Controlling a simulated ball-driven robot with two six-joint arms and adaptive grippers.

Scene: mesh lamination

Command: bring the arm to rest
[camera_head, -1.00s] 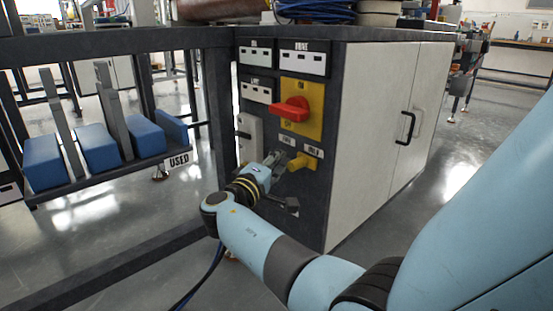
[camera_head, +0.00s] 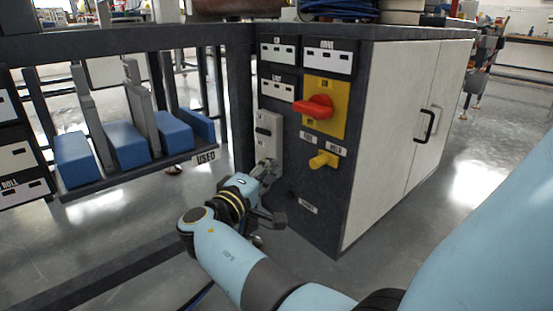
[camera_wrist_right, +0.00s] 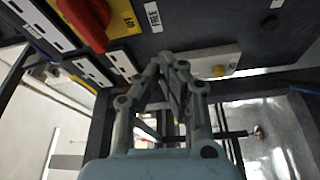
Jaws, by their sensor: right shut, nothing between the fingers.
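My right arm comes in from the lower right of the head view. Its gripper (camera_head: 268,172) is in front of the lower left part of the cabinet's dark control panel (camera_head: 318,222). In the right wrist view the gripper (camera_wrist_right: 172,62) has its fingers together and holds nothing. In the head view it is to the left of the yellow knob (camera_head: 323,159) and just below the grey switch box (camera_head: 268,135). I cannot tell whether it touches the panel. My left gripper is not in view.
A red rotary handle (camera_head: 316,107) on a yellow plate (camera_head: 339,92) sits above the knob. White cabinet doors (camera_head: 390,130) are to the right. A rack marked USED (camera_head: 205,157) holds blue blocks (camera_head: 126,143) at the left. Open floor (camera_head: 110,225) lies below the rack.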

